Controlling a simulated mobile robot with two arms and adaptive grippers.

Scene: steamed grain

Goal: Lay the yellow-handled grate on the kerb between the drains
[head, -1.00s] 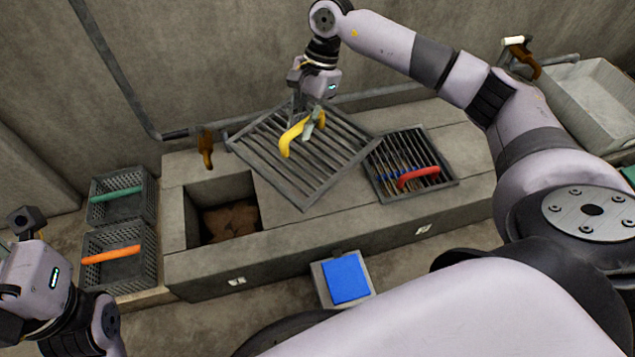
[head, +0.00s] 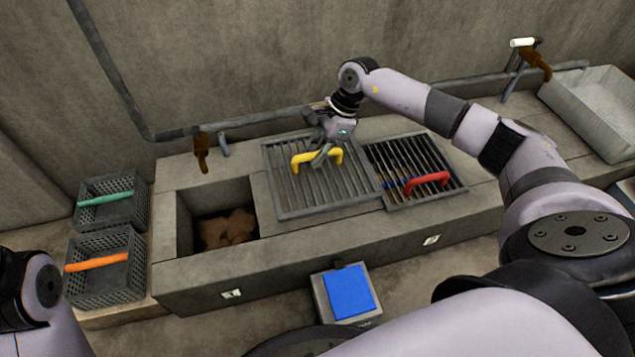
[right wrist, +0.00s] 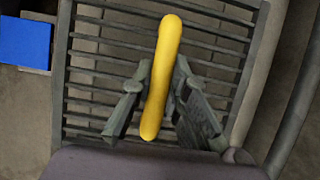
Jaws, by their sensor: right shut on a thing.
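The yellow-handled grate (head: 300,205) is level at the kerb (head: 340,227) between the two drains; I cannot tell whether it fully rests there. Its right edge meets or slightly overlaps the left edge of the red-handled grate (head: 400,160). The left drain (head: 228,228) is open, with brown matter inside. The red-handled grate covers the right drain. My right gripper (head: 318,160) is shut on the yellow handle (head: 300,160); in the right wrist view its fingers (right wrist: 160,105) flank the handle (right wrist: 165,60). Only a part of my left arm shows at lower left; its gripper is out of view.
Dark crates with a green handle (head: 105,198) and an orange handle (head: 97,263) stand at left. A blue pad (head: 348,292) lies on a box in front of the kerb. A pale basin (head: 598,112) stands at right. A pipe (head: 270,120) runs along the wall behind.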

